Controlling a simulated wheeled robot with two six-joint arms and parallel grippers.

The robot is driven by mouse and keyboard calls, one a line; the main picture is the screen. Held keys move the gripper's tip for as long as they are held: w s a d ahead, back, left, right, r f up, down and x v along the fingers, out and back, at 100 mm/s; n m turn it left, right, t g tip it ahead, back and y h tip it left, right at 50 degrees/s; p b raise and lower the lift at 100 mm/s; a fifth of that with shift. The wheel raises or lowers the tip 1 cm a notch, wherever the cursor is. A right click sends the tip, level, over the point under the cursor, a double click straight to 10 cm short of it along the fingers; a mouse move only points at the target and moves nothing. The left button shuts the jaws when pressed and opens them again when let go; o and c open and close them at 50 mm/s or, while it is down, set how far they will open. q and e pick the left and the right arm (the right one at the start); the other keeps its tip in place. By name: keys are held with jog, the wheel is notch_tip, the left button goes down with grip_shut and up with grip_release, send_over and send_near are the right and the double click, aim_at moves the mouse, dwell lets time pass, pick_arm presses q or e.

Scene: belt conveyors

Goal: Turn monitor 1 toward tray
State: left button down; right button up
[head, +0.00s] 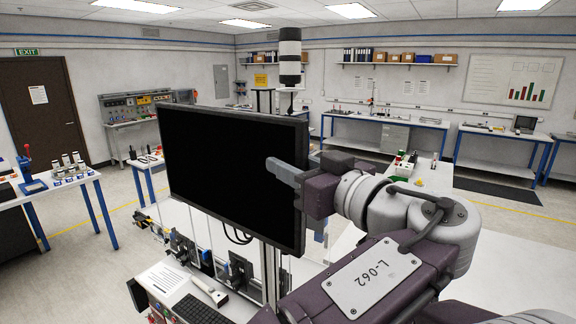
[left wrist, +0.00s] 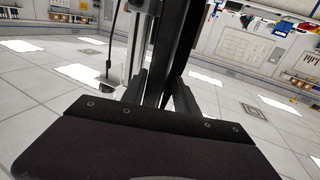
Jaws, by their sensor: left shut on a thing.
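Monitor 1 (head: 225,165) is a large black screen in a thin dark frame, upright on a post above the workbench. Its dark screen faces me, turned a little to one side. My left gripper (head: 301,172) is shut on the right edge of the monitor, with one grey finger lying across the front of the screen. In the left wrist view, the monitor's dark edge (left wrist: 172,60) stands between the two fingers of the left gripper (left wrist: 158,92). My right gripper is not in view. I cannot make out a tray for certain.
Below the monitor, the bench holds a keyboard (head: 200,311), a paper sheet (head: 163,278) and a handheld device (head: 209,291). A signal tower (head: 290,62) rises behind. A blue-legged table (head: 60,186) stands at left. Open floor (head: 495,228) lies at right.

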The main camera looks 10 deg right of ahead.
pick_arm(q)
jog(key=shift+a+r, duration=0.1)
jog(key=c, duration=1.3)
grip_release()
jog(key=shift+w, duration=0.55)
jog(key=shift+f, duration=0.2)
jog(key=shift+w, duration=0.1)
